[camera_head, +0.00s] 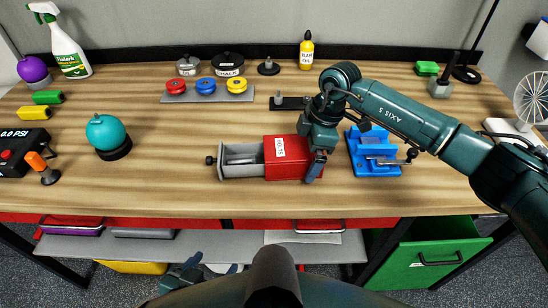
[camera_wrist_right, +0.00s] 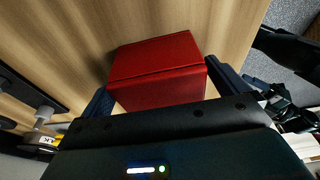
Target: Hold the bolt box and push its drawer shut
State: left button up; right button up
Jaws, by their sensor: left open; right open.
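The red bolt box (camera_head: 290,158) lies on the workbench with a white "BOLTS" label on top. Its grey drawer (camera_head: 240,172) is pulled out to the left, with a dark knob (camera_head: 210,160) at its end and a grey piece inside. My right gripper (camera_head: 311,150) is open around the right end of the box, one finger at the back and one at the front. In the right wrist view the red box (camera_wrist_right: 158,72) sits between the two fingers; contact cannot be told. My left gripper (camera_head: 211,267) is open and empty, low in front of the bench edge.
A blue vise (camera_head: 372,155) stands close right of the box. A teal kettlebell-like ball (camera_head: 107,132) stands to the left. Coloured discs (camera_head: 205,87) on a grey strip lie behind. An open green drawer (camera_head: 430,255) is below right. The bench left of the knob is clear.

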pick_arm(q)
jog(key=shift+w+a+r, duration=0.15)
jog(key=shift+a+r, duration=0.05)
jog(key=shift+r, duration=0.05)
dwell(0.3)
pick_arm(e)
jog(key=shift+c, duration=0.5)
pick_arm(q)
jog(key=shift+d, duration=0.1)
pick_arm(e)
jog(key=c, duration=0.9)
pick_arm(q)
jog(key=shift+c, duration=0.2)
